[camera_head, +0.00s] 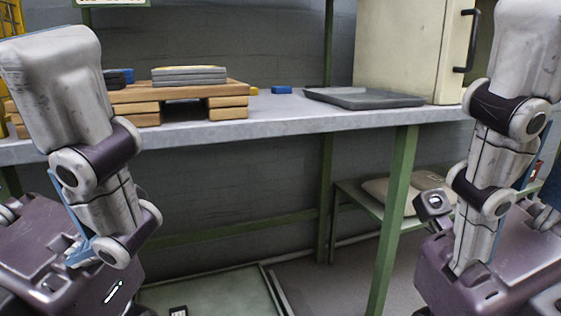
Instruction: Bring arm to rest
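My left arm (60,90) comes in at the left and hangs bent downward, with its lower links in front of the workbench. My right arm (500,145) hangs bent in a similar way at the right. I cannot make out the fingers of either gripper in this view. I see nothing held by either arm.
A grey workbench (290,118) on green legs crosses the view. On it are a wooden pallet (228,100) with grey slabs (188,76), a blue block (281,90), a dark tray (362,98) and a cream cabinet (405,50). A low green-framed shelf (372,207) holds sacks (395,192).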

